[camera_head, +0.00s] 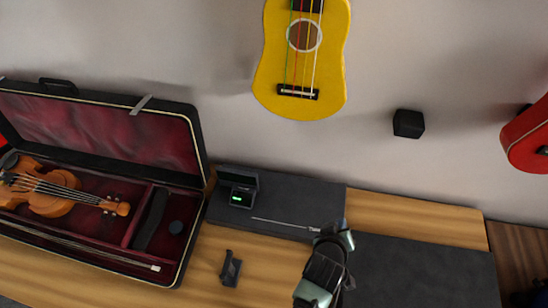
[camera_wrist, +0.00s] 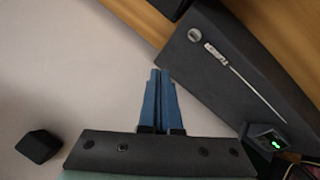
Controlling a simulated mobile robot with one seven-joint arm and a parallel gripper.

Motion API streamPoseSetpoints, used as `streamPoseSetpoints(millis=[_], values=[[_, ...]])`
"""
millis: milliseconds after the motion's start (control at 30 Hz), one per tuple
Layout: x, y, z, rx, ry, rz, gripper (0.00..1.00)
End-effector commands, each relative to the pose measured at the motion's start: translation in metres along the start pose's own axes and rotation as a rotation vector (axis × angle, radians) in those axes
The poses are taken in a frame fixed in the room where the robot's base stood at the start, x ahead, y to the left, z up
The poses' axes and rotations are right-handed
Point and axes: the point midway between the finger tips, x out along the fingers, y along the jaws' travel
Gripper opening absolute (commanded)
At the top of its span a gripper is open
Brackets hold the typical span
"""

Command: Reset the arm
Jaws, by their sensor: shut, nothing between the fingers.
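My gripper shows in the wrist view (camera_wrist: 160,74) with its two blue fingers pressed together and nothing between them. The fingertips are hard to make out in that view.
An open violin case (camera_head: 192,210) holds a violin (camera_head: 60,193) and bow at left. A small device with a green display (camera_head: 242,197) sits on the mat. A black clip-like object (camera_head: 230,268) lies on the wood. A yellow ukulele (camera_head: 270,80), black block (camera_head: 408,123) and red instrument (camera_head: 528,145) are along the wall.

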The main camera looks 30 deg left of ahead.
Motion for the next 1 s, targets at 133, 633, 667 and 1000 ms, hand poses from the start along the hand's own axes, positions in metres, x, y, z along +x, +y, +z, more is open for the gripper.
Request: streamPoseSetpoints(millis=[133, 633, 667, 1000], values=[[0.001, -0.001, 0.000, 0.000, 0.000, 0.000, 0.00], [-0.025, 0.083, -0.081, 0.094, 0.156, 0.145, 0.00], [-0.032, 0.099, -0.097, 0.114, 0.189, 0.172, 0.00], [-0.178, 0.252, -0.251, 0.337, 0.618, 0.430, 0.00]])
